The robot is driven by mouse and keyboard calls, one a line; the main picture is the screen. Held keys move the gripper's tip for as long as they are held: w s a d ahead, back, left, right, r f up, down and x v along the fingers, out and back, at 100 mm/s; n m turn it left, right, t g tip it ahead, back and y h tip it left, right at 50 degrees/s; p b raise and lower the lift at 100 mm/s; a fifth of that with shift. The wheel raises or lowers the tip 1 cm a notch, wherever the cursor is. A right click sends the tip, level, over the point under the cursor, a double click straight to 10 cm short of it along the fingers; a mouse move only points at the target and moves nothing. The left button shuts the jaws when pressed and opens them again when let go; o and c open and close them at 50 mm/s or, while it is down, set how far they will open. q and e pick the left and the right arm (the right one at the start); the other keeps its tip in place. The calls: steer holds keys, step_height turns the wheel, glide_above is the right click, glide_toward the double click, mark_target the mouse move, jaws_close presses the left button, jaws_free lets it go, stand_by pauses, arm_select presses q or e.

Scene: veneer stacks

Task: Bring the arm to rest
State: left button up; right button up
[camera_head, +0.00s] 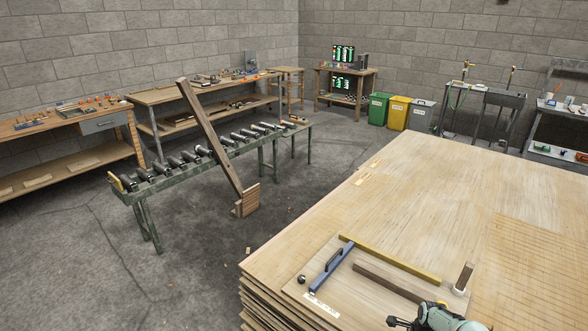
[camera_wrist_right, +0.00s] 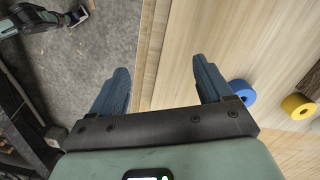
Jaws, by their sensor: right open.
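My right gripper (camera_wrist_right: 160,90) is open in the right wrist view, with blue finger pads set wide apart. Nothing is between them. Below it are pale wood sheets and, to the left, grey floor. Part of a green-grey arm of mine (camera_head: 440,318), with black fittings, shows at the bottom edge of the head view over the veneer stack (camera_head: 440,190). In the right wrist view, what looks like my left gripper (camera_wrist_right: 76,16) is at the top left over the floor. It is too small to tell whether it is open or shut.
A board on the stack holds a blue bar with a handle (camera_head: 331,268), a yellow bar (camera_head: 390,259), a brown strip (camera_head: 388,282) and an upright block (camera_head: 464,277). Blue (camera_wrist_right: 240,92) and yellow (camera_wrist_right: 298,107) round pieces lie near my right gripper.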

steer(key=s+a+f+n+y, duration=0.2)
steer(key=s+a+f+n, duration=0.8)
steer(key=s+a, duration=0.45)
steer(key=s+a+n, duration=0.3)
steer(key=s+a, duration=0.1)
steer(key=s, duration=0.4)
steer(key=s+a+n, duration=0.4)
steer(key=s, duration=0.5)
steer(key=shift+s+a+r+n+g+y, duration=0.15)
steer(key=shift+s+a+n+g+y, duration=0.15)
steer(key=shift+a+y, duration=0.1)
